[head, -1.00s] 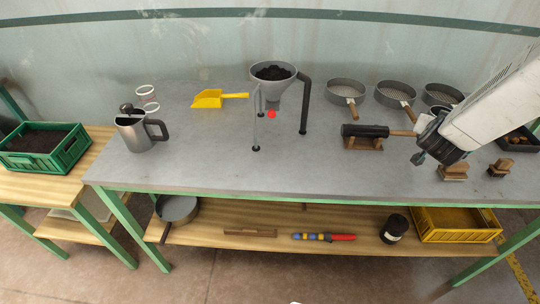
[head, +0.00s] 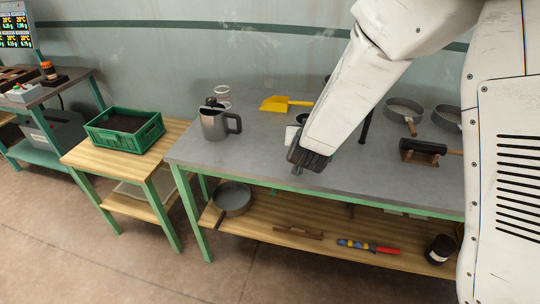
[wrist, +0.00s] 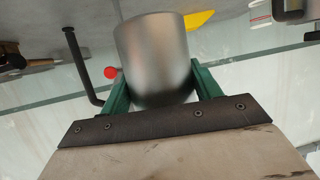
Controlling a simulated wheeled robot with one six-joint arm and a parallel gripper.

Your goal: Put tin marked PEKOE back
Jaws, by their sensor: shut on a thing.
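My gripper (wrist: 158,88) is shut on a smooth grey metal tin (wrist: 153,50), with one green finger on each side of it. No marking shows on the side of the tin facing the wrist camera, so I cannot read a name. In the head view my gripper (head: 308,160) hangs over the front middle of the grey table (head: 250,160), and a pale shape beside it may be part of the held tin. Two whitish tins with reddish bands, one at the back (head: 222,91) and one in front (head: 225,104), stand behind the metal jug; their lettering is too small to read.
The metal jug (head: 213,124) stands left on the table, with a yellow scoop (head: 285,104) behind. My arm hides most of the funnel stand; its dark leg (wrist: 80,60) shows. A green crate (head: 125,130) sits left.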

